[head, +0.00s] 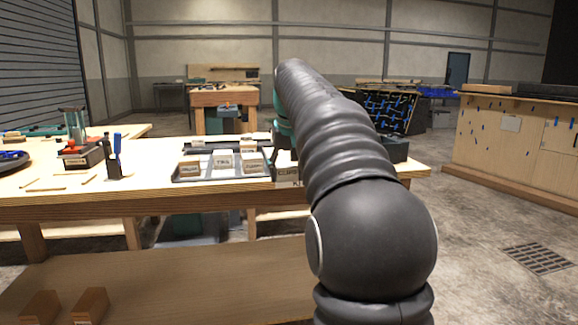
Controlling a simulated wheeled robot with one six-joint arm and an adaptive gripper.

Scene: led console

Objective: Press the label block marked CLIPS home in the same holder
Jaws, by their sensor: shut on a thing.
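My arm reaches over the table from the right of the picture and hides much of the work area. Only part of my gripper (284,146) shows, dark below a teal wrist section. It is shut on a pale label block (288,174) near the table's front edge. The lettering on this block is too small to read with certainty, and the fingertips are not clear. A dark-rimmed tray (206,178) just to the left carries several pale label blocks, one of them in the middle (222,161). I cannot tell which holder belongs to the CLIPS block.
The wooden table (150,187) has a dark stand with blue-handled tools (115,160) and a red-and-black device (80,154) on its left. Bare tabletop lies between that stand and the tray. A dark box (395,149) stands right of my arm.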

